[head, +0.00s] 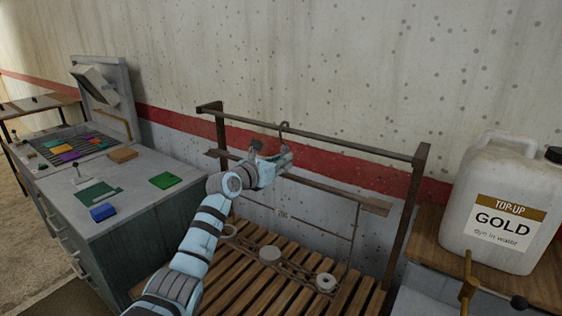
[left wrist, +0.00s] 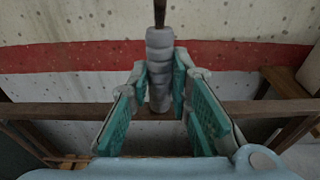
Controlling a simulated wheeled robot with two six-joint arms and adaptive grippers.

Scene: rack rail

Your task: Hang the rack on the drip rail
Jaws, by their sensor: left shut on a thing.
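The drip rail (head: 345,144) is the dark top bar of a standing frame in front of the wall. My left gripper (head: 283,160) is shut on the rack's grey ribbed grip, which shows between its teal fingers in the left wrist view (left wrist: 160,70). A dark hook (head: 284,127) rises above the grip and overlaps the rail in the head view. I cannot tell whether it is over the rail or in front of it. Below, the rack (head: 318,226) shows as thin rods with a small tag and round pieces at its bottom. My arm hides part of it. My right gripper is not in view.
A lower bar (head: 340,192) crosses the frame beneath the rail. A slatted wooden deck (head: 245,290) lies below. A grey cabinet (head: 110,215) with coloured pieces stands at left. A large white jug (head: 503,195) stands on a wooden top at right.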

